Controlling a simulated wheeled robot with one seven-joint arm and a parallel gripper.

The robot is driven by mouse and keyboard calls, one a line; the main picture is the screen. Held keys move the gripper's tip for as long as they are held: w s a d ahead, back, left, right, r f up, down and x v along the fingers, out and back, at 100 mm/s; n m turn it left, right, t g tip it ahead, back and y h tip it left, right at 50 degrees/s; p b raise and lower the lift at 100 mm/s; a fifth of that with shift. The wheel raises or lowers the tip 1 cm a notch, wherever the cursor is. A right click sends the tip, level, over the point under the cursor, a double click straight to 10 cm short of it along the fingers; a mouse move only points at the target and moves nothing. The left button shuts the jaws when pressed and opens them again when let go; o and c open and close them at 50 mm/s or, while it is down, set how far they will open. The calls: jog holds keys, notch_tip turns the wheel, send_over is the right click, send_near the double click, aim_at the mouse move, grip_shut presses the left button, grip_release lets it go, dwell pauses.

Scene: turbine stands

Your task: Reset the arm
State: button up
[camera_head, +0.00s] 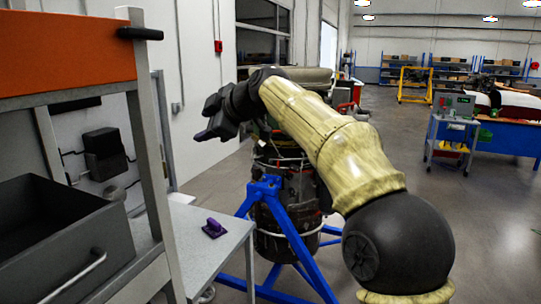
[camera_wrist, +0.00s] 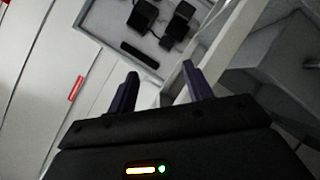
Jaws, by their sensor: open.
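My arm reaches up and forward across the middle of the head view. My gripper (camera_head: 205,136) is at its far end, pointing left toward the shelving frame and held well above the small grey table. In the wrist view my gripper (camera_wrist: 157,85) shows two dark purple fingers spread apart with nothing between them. Beyond the fingers is a grey wall panel with black boxes (camera_wrist: 175,25). The gripper touches nothing that I can see.
A shelving frame with an orange panel (camera_head: 70,52) and an open grey drawer (camera_head: 60,235) stands close at left. A purple-handled item (camera_head: 214,228) lies on the grey table (camera_head: 190,250). A turbine on a blue stand (camera_head: 265,200) is behind my arm.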

jog(key=s+d+f+m+g+h, duration=0.1)
jog(key=d+f+m+h, duration=0.15)
jog(key=d+f, duration=0.4)
jog(key=s+d+f+m+h, duration=0.2)
jog(key=d+f+m, duration=0.15)
jog(key=f, duration=0.55)
jog(key=s+d+f+m+g+h, duration=0.1)
jog(key=d+f+m+h, duration=0.1)
jog(key=d+f+m, duration=0.45)
jog(key=s+d+f+m+g+h, duration=0.1)
jog(key=s+d+f+m, duration=0.2)
jog(key=s+d+f, duration=0.3)
jog(key=s+d+f+m+g+h, duration=0.2)
jog(key=s+d+f+m, duration=0.2)
jog(key=s+f, duration=1)
jog(key=s+d, duration=0.3)
jog(key=shift+d+m+h, duration=0.1)
jog(key=shift+m+h, duration=0.15)
jog(key=c, duration=0.3)
jog(key=shift+w, duration=0.1)
